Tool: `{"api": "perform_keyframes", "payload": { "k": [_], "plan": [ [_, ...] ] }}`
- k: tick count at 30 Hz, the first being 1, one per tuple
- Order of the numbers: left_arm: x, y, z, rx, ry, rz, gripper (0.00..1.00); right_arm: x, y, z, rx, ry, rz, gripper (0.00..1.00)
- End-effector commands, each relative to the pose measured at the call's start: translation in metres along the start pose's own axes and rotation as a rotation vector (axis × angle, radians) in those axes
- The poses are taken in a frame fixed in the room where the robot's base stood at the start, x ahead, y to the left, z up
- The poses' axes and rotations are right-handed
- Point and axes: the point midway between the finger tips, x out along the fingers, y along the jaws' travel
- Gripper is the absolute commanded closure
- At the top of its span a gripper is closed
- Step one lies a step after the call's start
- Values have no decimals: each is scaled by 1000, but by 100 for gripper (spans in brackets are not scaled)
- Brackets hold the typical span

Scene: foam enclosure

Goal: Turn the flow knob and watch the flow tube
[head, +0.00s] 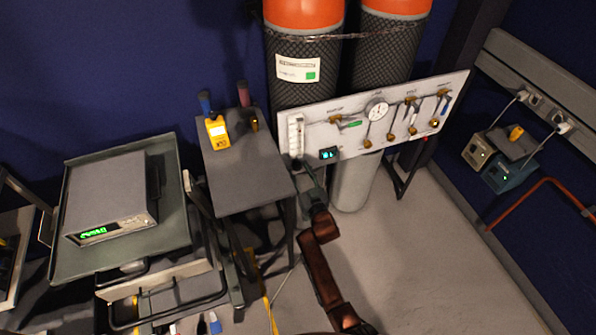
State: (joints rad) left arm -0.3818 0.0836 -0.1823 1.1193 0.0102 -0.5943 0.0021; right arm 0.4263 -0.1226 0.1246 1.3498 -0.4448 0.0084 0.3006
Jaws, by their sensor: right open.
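The flow tube (296,135) is a narrow, pale upright tube at the left end of the white gas panel (365,145). I cannot make out a float or a reading in it. The flow knob is too small or too covered to pick out; the foot of the tube is close to my right gripper. My right gripper (303,170) is open, just below the tube and the panel's lower left corner, on the end of my copper-coloured arm. I cannot tell whether it touches anything. My left gripper is not in view.
A small digital display (328,153) sits right of the tube. A gauge (377,110) and several brass valves are further right. Orange-topped cylinders (305,60) stand behind. A dark table (240,180) with a yellow meter (217,132) is left of my gripper. Floor at right is clear.

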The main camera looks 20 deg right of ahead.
Motion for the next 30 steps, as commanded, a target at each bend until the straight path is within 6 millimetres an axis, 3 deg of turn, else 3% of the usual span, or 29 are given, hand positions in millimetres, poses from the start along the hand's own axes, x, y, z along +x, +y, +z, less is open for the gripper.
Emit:
{"api": "perform_keyframes", "payload": {
  "k": [8,25,30],
  "plan": [
    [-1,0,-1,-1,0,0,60,1,0,0,0,0,0,60],
    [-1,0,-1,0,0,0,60,1,0,0,0,0,0,99],
    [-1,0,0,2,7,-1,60,1,0,-2,-44,0,0,100]
  ]
}}
